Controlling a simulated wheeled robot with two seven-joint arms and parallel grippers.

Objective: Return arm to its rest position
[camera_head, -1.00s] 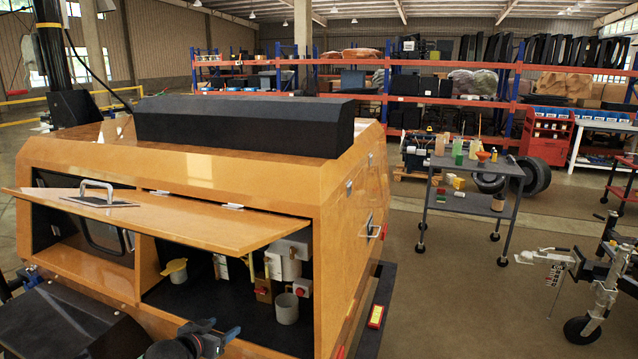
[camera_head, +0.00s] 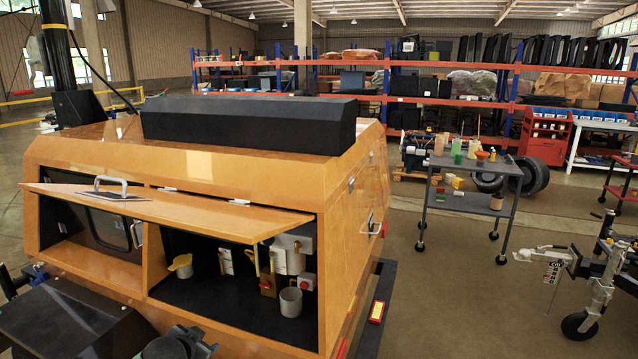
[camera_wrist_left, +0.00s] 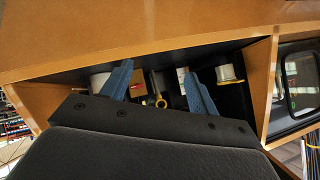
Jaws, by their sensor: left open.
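My left gripper (camera_head: 200,346) is at the bottom edge of the head view, in front of and below the open compartment of the orange trailer box (camera_head: 345,230). In the left wrist view its two blue fingers (camera_wrist_left: 160,88) stand wide apart with nothing between them. Beyond the fingers is the compartment with a yellow-rimmed container (camera_head: 181,266), a grey cup (camera_head: 290,302) and white boxes (camera_head: 293,255). The fingers look apart from these things. My right gripper is not in view.
The raised orange hatch (camera_head: 165,208) with a handle juts out above the compartment. A dark bumper (camera_head: 380,305) runs along the trailer's right side. A grey cart (camera_head: 470,200) with tools and bottles stands to the right. The floor between trailer and cart is clear.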

